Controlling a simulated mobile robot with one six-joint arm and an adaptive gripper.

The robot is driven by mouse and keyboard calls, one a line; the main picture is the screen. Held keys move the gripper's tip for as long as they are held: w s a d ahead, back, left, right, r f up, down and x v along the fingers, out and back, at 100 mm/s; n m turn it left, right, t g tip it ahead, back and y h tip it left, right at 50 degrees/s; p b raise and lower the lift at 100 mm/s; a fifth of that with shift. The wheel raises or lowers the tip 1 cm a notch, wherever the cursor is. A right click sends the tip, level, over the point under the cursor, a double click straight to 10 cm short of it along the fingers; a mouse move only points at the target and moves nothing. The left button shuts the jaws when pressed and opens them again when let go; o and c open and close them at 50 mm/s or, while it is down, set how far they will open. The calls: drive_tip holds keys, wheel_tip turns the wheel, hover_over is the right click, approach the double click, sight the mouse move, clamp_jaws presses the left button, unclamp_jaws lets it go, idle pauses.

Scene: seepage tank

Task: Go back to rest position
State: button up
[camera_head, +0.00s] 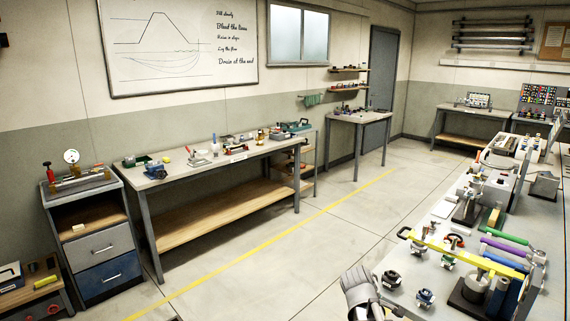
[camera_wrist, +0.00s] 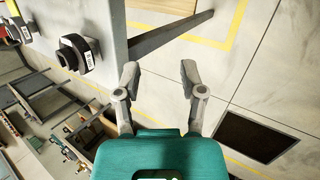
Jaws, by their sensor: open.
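My gripper (camera_wrist: 160,78) shows in the wrist view with its two grey fingers spread apart and nothing between them. Its teal body fills the bottom middle of that view. Pale floor with a yellow line lies beyond the fingers. A grey rounded part (camera_head: 361,290) stands at the bottom of the head view, beside the near edge of the right bench; I cannot tell for sure which part of my arm it is.
The right bench (camera_head: 437,212) carries several valves, a yellow bar and coloured tubes. In the wrist view a black knob (camera_wrist: 76,52) is at upper left and a dark floor square (camera_wrist: 255,136) at right. A long workbench (camera_head: 218,161) and drawer cabinet (camera_head: 103,248) line the left wall. Floor between is clear.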

drive_tip(key=s+a+m+g+y+p, duration=0.2)
drive_tip(key=s+a+m+y, duration=0.3)
drive_tip(key=s+a+m, duration=0.4)
drive_tip(key=shift+s+a+r+m+g+y+p, duration=0.15)
drive_tip(key=shift+s+a+m+g+y+p, duration=0.2)
drive_tip(key=shift+g, duration=0.25)
